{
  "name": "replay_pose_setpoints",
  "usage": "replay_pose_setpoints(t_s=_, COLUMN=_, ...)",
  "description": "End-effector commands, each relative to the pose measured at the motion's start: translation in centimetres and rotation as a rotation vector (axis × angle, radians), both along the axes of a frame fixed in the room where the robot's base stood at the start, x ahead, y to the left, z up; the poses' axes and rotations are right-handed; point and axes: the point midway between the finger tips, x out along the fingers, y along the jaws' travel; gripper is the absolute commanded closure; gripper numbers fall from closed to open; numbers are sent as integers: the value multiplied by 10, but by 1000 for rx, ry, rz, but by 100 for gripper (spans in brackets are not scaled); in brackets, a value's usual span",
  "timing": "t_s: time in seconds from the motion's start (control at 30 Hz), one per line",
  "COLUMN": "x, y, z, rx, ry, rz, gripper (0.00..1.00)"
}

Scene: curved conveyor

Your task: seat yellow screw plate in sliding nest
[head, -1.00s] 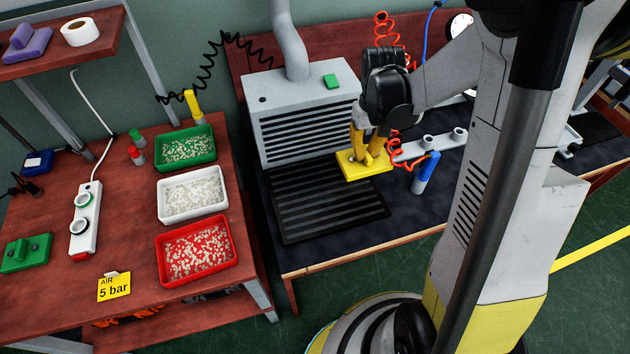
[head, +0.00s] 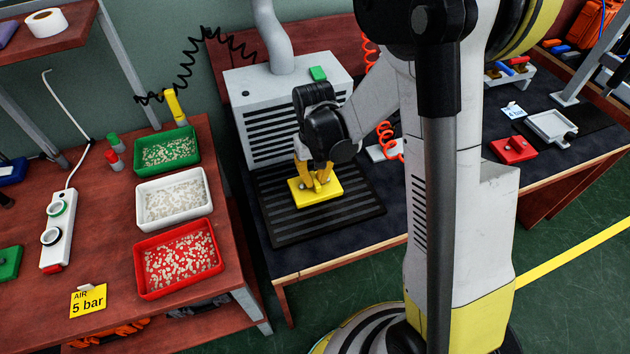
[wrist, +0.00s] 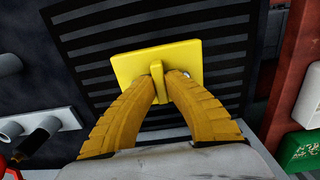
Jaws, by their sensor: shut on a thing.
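The yellow screw plate (head: 315,192) is a flat square with an upright grip in its middle. My gripper (head: 317,181) is shut on that grip and holds the plate roughly level over the black slatted mat. I cannot tell whether the plate touches the mat. In the wrist view the plate (wrist: 133,66) lies ahead of the yellow fingers (wrist: 160,84), which close on the grip from both sides. A grey square tray with a raised rim and a tab (head: 552,126), which looks like the sliding nest, sits on the right bench. It looks empty.
The slatted mat (head: 277,222) lies before a grey vented box (head: 245,92). A red plate with a knob (head: 513,150) lies near the grey tray. Green, white and red bins (head: 178,258) stand on the left table. A red coiled hose (head: 385,135) hangs behind my arm.

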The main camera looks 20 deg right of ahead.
Motion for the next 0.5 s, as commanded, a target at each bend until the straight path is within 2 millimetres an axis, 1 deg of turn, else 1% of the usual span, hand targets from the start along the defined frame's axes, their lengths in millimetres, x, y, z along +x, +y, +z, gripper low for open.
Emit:
replay_pose_setpoints(t_s=0.1, x=0, y=0, z=2, rx=0, ry=0, rz=0, gripper=100)
replay_pose_setpoints(t_s=0.23, x=0, y=0, z=-2, rx=0, ry=0, rz=0, gripper=100)
replay_pose_setpoints(t_s=0.27, x=0, y=0, z=-2, rx=0, ry=0, rz=0, gripper=85)
replay_pose_setpoints(t_s=0.3, x=0, y=0, z=-2, rx=0, ry=0, rz=0, gripper=73)
replay_pose_setpoints(t_s=0.33, x=0, y=0, z=-1, rx=0, ry=0, rz=0, gripper=70)
replay_pose_setpoints(t_s=0.5, x=0, y=0, z=-1, rx=0, ry=0, rz=0, gripper=70)
